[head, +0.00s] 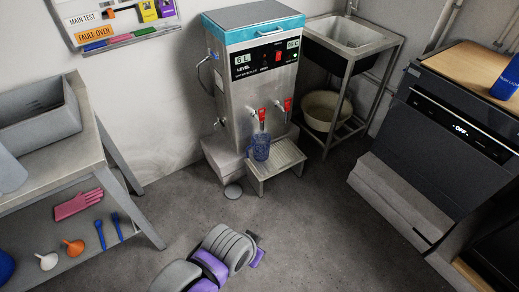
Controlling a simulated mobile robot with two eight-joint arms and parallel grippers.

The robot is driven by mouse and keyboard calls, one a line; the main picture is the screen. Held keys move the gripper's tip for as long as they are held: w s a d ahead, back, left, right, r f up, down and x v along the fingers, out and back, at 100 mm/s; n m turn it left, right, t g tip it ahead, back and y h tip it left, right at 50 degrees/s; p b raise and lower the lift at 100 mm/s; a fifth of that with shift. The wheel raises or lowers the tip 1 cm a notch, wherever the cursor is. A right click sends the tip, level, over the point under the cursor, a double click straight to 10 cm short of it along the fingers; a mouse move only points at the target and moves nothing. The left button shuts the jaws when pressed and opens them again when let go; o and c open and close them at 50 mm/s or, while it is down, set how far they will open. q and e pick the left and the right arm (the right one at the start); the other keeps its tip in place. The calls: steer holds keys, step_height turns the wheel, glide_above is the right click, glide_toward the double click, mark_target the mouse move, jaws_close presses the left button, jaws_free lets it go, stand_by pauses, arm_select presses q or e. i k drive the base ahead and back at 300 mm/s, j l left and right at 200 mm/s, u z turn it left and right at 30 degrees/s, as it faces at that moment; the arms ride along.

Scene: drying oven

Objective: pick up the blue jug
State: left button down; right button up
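The blue jug (261,147) is translucent and stands upright on the low metal step in front of the steel water boiler (256,90), below a red-handled tap. An arm of mine with grey and purple links shows at the bottom centre; I take it as my left. Only a small purple part at its far end shows, and the fingers cannot be made out. It is well short of the jug, over the floor. My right gripper is out of view.
A sink stand (350,45) with a beige basin (326,110) is behind right. A steel table (75,160) is at left, a dark oven unit (450,130) at right. The floor between is mostly clear.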

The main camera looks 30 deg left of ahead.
mark_target(258, 149)
steer(key=i+j+u, duration=0.2)
steer(key=i+u, duration=0.2)
steer(key=i, duration=0.15)
steer(key=i+j+u, duration=0.45)
steer(key=i+u, duration=0.2)
steer(key=i, duration=0.3)
steer(key=j, duration=0.3)
